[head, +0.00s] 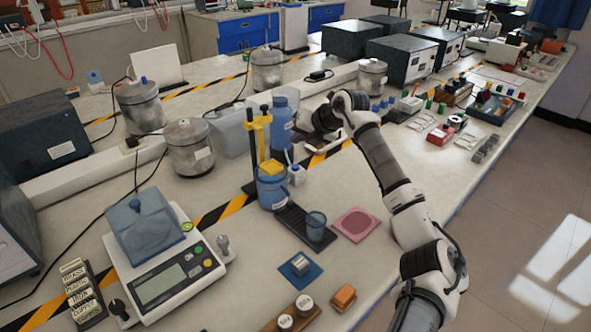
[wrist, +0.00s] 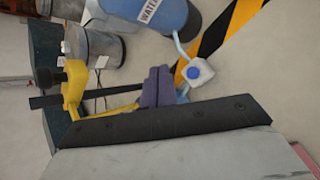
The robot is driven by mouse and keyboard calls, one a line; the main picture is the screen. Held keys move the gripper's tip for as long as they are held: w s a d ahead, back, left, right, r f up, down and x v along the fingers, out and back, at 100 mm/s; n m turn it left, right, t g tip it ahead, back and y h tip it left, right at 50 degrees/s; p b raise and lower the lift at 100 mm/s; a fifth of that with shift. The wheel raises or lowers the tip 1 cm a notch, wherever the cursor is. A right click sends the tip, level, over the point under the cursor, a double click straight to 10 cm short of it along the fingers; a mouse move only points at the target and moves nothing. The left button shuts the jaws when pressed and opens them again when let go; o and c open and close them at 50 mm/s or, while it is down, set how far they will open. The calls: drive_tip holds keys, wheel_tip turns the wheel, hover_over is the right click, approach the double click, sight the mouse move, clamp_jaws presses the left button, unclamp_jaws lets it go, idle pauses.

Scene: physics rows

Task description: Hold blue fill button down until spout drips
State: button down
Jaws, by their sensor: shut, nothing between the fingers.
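The blue fill button (wrist: 195,73) tops a small white box beside a blue bottle labelled WATER (wrist: 165,14) in the wrist view. The box (head: 297,175) and bottle (head: 281,125) also show in the head view. A pale tube runs between bottle and box. My gripper (wrist: 158,74) is shut and empty, its fingertips just left of the button in the wrist view; I cannot tell whether they touch the box. In the head view my wrist (head: 327,117) is above and right of the box. I cannot make out the spout or any drip.
A yellow post (head: 258,135) stands close left of the bottle, above a blue container (head: 271,190). A pink mat (head: 357,224) and a scale (head: 165,280) lie nearer.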

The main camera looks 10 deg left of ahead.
sight(298, 168)
drive_tip(key=shift+f+b, duration=1.55)
drive_tip(key=shift+f, duration=1.6)
drive_tip(key=shift+f, duration=0.15)
drive_tip(key=shift+f, duration=0.3)
drive_tip(key=shift+f+b, duration=0.45)
idle(4.0)
